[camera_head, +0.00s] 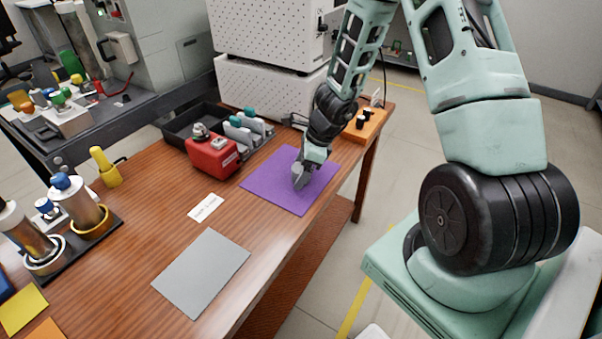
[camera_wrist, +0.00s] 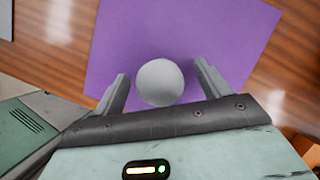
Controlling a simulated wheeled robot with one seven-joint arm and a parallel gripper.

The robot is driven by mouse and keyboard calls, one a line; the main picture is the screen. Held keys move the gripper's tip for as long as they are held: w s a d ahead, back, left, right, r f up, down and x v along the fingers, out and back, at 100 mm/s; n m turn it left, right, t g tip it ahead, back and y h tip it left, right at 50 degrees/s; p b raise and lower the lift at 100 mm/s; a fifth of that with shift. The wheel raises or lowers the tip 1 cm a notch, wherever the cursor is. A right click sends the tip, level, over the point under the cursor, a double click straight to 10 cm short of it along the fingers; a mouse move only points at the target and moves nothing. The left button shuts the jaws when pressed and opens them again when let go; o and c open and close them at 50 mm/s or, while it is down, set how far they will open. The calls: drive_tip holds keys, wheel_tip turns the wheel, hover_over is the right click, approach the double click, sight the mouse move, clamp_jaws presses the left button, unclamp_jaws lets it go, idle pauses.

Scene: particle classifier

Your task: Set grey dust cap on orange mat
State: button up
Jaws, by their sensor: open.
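The grey dust cap (camera_wrist: 160,83) is a round, pale grey disc over the purple mat (camera_wrist: 120,45) in the wrist view. It lies between the two spread fingers of my gripper (camera_wrist: 161,72), with a visible gap at the right finger; contact at the left is hard to tell. In the head view my gripper (camera_head: 300,180) points down at the purple mat (camera_head: 268,190) and hides most of the cap. An orange mat (camera_head: 48,330) is partly visible at the bottom left edge of the head view, cut off by the frame.
A grey mat (camera_head: 203,272) and a white label card (camera_head: 206,207) lie on the wooden table. A red box (camera_head: 212,157) stands left of the purple mat. A yellow mat (camera_head: 20,308) and a black rack (camera_head: 95,237) with metal cylinders are at left. An orange board (camera_head: 372,128) is behind my gripper.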

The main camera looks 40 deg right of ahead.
drive_tip(key=c, duration=1.2)
